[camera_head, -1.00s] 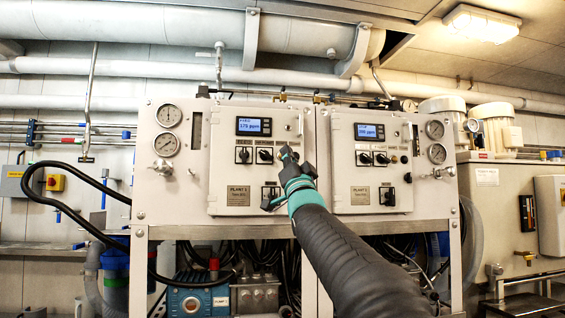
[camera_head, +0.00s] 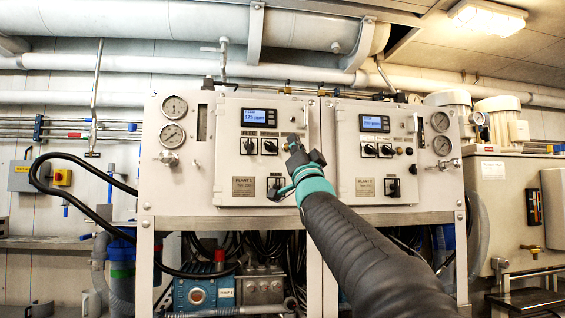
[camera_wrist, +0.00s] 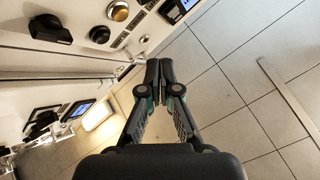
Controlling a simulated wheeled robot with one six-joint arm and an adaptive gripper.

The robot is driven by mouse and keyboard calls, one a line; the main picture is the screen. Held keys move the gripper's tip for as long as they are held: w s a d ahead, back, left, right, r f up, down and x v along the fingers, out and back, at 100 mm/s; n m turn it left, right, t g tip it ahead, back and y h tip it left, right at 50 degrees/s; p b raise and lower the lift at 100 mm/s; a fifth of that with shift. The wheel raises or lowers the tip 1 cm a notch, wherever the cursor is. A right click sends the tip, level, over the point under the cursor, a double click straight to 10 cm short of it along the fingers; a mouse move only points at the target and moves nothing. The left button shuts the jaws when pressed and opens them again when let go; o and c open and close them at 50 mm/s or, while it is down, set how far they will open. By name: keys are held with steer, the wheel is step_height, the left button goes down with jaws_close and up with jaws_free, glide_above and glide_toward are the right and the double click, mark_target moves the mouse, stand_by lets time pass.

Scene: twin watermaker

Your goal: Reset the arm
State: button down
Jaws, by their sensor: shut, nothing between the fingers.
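My gripper (camera_head: 291,143) is at the end of my dark arm, in front of the right edge of the PLANT 1 panel (camera_head: 228,158) in the head view. In the wrist view my gripper (camera_wrist: 158,66) has its fingertips together with nothing between them. A dark knob (camera_wrist: 50,29) and round buttons on the panel lie to the upper left of the fingers, apart from them. My gripper hides part of the PLANT 1 panel's right side in the head view.
The PLANT 2 panel (camera_head: 370,160) is to the right of my gripper, with a lit display (camera_head: 374,123). Pressure gauges (camera_head: 172,135) flank the panels. A black hose (camera_head: 60,190) loops at the left. Hoses and a blue unit (camera_head: 203,292) sit below.

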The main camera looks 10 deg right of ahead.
steer(key=s+f+n+g+h+p, duration=0.1)
steer(key=s+f+g, duration=0.5)
steer(key=f, duration=0.7)
steer(key=s+f+n+g+h, duration=0.1)
steer(key=s+f+g, duration=0.3)
steer(key=s+f, duration=0.65)
steer(key=s+f+n+g+h+p, duration=0.15)
steer(key=s+f+g, duration=0.35)
steer(key=f, duration=1.1)
steer(key=s+f+n+g, duration=0.2)
steer(key=s+f+g, duration=0.4)
steer(key=s+f, duration=1.1)
steer(key=shift+n+y, duration=0.35)
